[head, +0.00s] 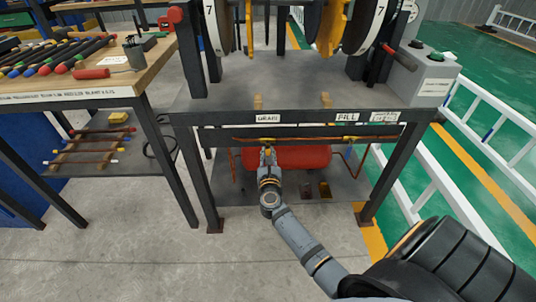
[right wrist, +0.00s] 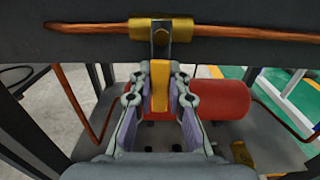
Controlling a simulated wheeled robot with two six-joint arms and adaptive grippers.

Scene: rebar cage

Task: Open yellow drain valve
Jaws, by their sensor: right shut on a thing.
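The yellow drain valve (head: 267,140) sits on a copper pipe under the DRAIN label (head: 268,118) of the grey bench. In the right wrist view its yellow body (right wrist: 172,29) is on the pipe, and its yellow handle (right wrist: 159,86) points away from the pipe, roughly square to it. My right gripper (head: 268,158) reaches under the bench top from the front. In the right wrist view both fingers of the right gripper (right wrist: 160,92) are closed on the yellow handle, one on each side. My left gripper is not in view.
A red tank (head: 310,157) lies behind the gripper on the lower shelf. Bench legs (head: 196,185) stand on both sides. A wooden-topped table (head: 75,85) with tools is at left; a white railing (head: 430,175) at right.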

